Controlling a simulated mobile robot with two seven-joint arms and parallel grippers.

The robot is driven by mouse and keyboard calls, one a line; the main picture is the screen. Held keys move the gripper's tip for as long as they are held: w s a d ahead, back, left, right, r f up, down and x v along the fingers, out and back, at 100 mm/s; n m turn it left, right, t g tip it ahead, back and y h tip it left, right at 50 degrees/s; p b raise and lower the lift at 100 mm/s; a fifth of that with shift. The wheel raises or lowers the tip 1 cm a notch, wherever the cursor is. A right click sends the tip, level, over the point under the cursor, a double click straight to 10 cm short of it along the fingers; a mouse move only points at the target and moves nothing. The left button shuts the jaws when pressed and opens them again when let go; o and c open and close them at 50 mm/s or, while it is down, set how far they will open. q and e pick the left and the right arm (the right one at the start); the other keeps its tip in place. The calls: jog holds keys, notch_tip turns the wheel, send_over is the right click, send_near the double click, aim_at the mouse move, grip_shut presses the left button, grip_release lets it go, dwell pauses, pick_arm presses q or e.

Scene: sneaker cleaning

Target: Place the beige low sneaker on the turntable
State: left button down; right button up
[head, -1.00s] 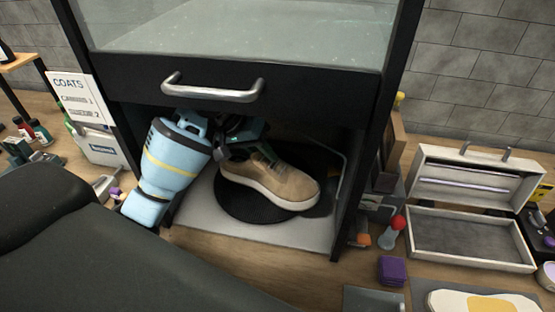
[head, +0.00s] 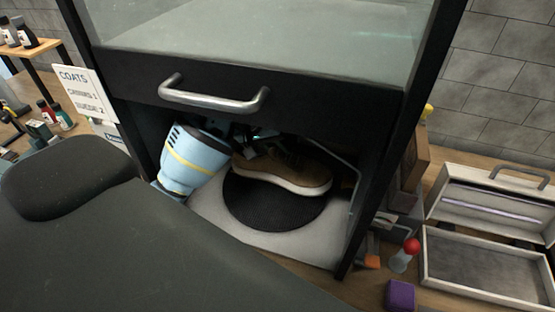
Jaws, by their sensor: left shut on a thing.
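The beige low sneaker (head: 285,170) is inside the dark cabinet, over the rear part of the round black turntable (head: 270,208). Its toe points right. I cannot tell whether its sole touches the turntable. My left gripper (head: 262,143) is shut on the sneaker at its upper, heel side, partly hidden by shadow and the cabinet's front panel. The front of the turntable is bare. My right gripper is not in view.
The cabinet's front panel with a metal handle (head: 214,97) hangs low over the opening. Its right post stands close by the turntable. An open grey case (head: 478,262), a red-topped bottle (head: 404,255) and a purple block (head: 400,295) are at right.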

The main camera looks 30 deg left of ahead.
aim_at(277, 159)
pick_arm(q)
jog(key=shift+f, duration=1.9)
jog(key=c, duration=1.2)
grip_release()
jog(key=shift+f, duration=0.1)
jog(key=shift+c, duration=0.2)
